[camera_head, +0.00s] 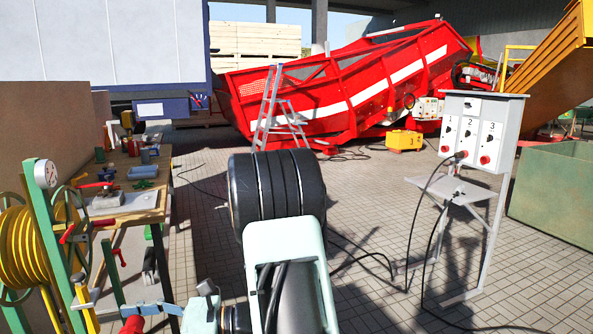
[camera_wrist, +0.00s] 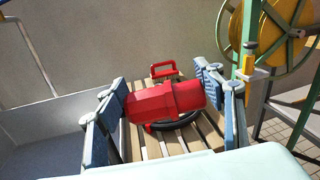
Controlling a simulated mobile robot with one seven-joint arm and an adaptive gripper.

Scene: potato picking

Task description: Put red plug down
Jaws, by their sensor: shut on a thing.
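The red plug (camera_wrist: 165,101) lies crosswise between the blue fingers of my gripper (camera_wrist: 162,98) in the wrist view. The gripper is shut on it. Below the plug is a slatted wooden surface (camera_wrist: 206,130) with a curved black cable (camera_wrist: 185,123) on it. I cannot tell whether the plug touches the slats. In the head view my gripper (camera_head: 150,309) is low at the bottom left, with part of the red plug (camera_head: 132,325) at the picture's edge.
A red handle-like piece (camera_wrist: 164,70) stands behind the plug. A yellow hose reel (camera_head: 30,245) on a green frame and a workbench (camera_head: 155,205) with tools are at left. A grey control box (camera_head: 477,130) stands at right, with black cables on the paving.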

